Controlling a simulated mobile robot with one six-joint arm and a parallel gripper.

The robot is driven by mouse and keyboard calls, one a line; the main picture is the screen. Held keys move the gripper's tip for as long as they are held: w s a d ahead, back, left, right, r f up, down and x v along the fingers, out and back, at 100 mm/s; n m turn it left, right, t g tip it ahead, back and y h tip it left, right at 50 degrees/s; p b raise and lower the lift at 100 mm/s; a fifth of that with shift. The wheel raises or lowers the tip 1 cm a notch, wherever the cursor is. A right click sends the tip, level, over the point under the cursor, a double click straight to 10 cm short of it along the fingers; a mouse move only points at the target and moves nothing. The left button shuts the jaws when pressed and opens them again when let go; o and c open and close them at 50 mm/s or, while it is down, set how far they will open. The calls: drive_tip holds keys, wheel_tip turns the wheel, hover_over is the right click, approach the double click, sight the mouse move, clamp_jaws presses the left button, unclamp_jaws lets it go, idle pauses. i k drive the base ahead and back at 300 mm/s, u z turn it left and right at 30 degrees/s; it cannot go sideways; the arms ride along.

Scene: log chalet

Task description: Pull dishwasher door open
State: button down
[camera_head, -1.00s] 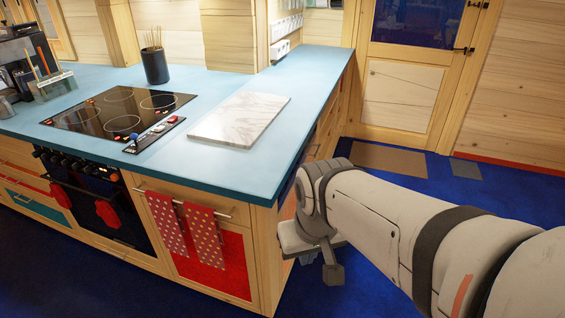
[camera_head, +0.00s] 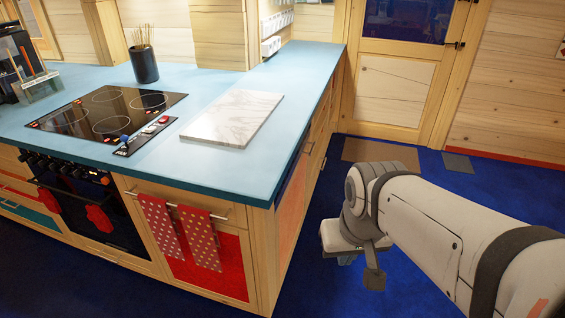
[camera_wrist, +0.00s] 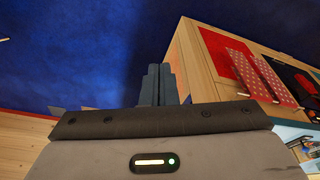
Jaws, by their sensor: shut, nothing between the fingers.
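The side of the blue-topped counter has a narrow red panel (camera_head: 290,207), seen at a steep angle in the head view. I cannot tell whether this is the dishwasher door; no open door shows. My gripper (camera_wrist: 161,70) is shut and empty in the wrist view, its grey fingers together over the blue floor. In the head view my gripper (camera_head: 346,260) hangs low to the right of the counter's side, apart from it, mostly hidden by my wrist.
The counter top (camera_head: 240,175) carries a marble board (camera_head: 233,118) and a cooktop (camera_head: 108,110). Two red towels (camera_head: 198,238) hang on the front bar. An oven (camera_head: 80,205) is at left. Blue floor (camera_head: 500,210) is free at right, before a wooden door (camera_head: 395,90).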

sight(290, 207)
drive_tip(key=z, duration=0.05)
drive_tip(key=k, duration=0.6)
drive_tip(key=z, duration=0.5)
drive_tip(key=i, duration=0.7)
drive_tip(key=z, duration=0.55)
drive_tip(key=i, duration=1.2)
drive_tip(key=u, duration=0.65)
drive_tip(key=i, duration=0.4)
drive_tip(key=u, duration=0.35)
